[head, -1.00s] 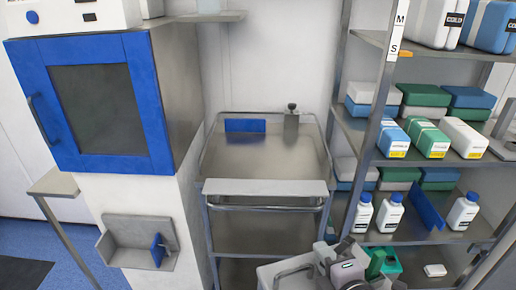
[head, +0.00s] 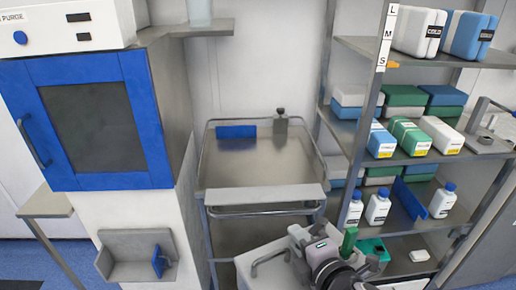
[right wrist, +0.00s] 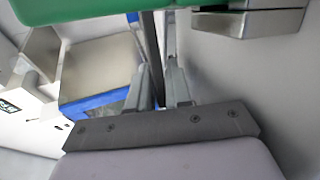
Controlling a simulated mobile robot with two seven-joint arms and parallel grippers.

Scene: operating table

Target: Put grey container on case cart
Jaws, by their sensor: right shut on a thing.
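The grey container (head: 258,264), a pale box with a bail handle, is at the bottom of the head view. It is in front of the case cart's lower right and below its top level. The case cart (head: 245,175) is a steel frame cart with a flat top and a front ledge. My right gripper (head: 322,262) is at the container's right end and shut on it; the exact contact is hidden. In the right wrist view its fingers (right wrist: 158,90) point up the picture. My left gripper is not in view.
A blue block (head: 236,131) and a grey bottle (head: 281,122) stand at the cart top's back; its front is bare. A shelf rack (head: 362,130) with boxes and bottles stands close at right, a blue-doored cabinet (head: 95,115) at left. Something green (right wrist: 80,8) crosses the right wrist view's top.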

